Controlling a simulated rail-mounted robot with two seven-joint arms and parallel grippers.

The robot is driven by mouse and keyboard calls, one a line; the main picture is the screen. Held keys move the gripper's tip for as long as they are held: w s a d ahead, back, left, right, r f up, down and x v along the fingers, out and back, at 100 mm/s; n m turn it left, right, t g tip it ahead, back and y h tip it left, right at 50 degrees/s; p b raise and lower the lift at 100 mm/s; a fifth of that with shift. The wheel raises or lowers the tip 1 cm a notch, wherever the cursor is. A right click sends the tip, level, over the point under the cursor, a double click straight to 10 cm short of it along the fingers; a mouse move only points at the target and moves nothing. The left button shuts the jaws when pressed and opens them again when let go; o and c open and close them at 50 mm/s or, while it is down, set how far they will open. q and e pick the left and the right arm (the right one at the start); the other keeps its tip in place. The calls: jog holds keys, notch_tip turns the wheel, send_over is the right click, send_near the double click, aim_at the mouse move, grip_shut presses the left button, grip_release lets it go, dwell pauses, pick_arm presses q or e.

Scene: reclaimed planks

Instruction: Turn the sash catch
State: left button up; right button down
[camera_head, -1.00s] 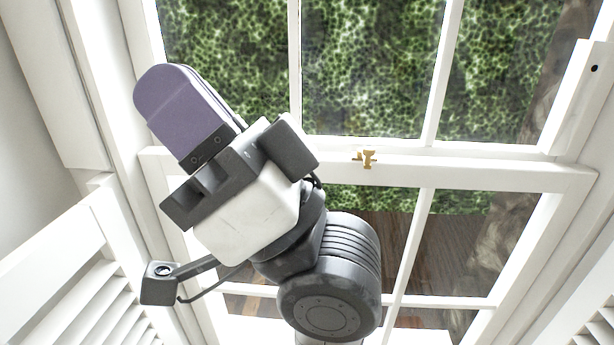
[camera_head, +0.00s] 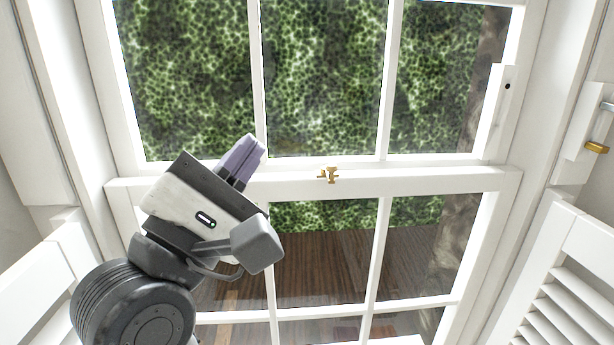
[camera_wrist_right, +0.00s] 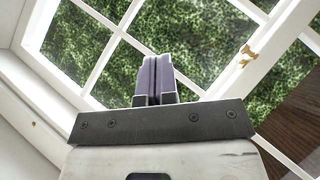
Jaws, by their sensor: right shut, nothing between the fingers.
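The brass sash catch (camera_head: 328,175) sits on the white meeting rail (camera_head: 420,181) in the middle of the window. It also shows at the upper right of the right wrist view (camera_wrist_right: 248,54). My right gripper (camera_head: 250,143) has purple fingers, shut with nothing between them. In the head view it is left of the catch and apart from it, its fingertips pointing up and to the right. In the right wrist view its fingers (camera_wrist_right: 155,62) stand together, left of the catch. My left gripper is out of view.
White glazing bars (camera_head: 257,90) divide the panes. A white louvred shutter (camera_head: 570,300) stands at the lower right, and a shutter panel (camera_head: 40,285) at the lower left. A brass piece (camera_head: 597,147) is on the right frame. The space right of the catch is clear.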

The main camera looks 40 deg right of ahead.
notch_tip(320, 180, down, 8)
jog(key=d+m+g+y, duration=0.2)
jog(key=m+y, duration=0.3)
jog(key=m, duration=0.2)
jog(key=shift+w+d+g, duration=0.15)
jog(key=shift+g, duration=0.25)
jog(key=shift+f, duration=0.1)
jog(key=p, duration=0.4)
send_near(330, 170)
jog(key=x, duration=0.6)
jog(key=shift+r, duration=0.2)
jog(key=shift+x, duration=0.8)
jog(key=shift+f, duration=0.1)
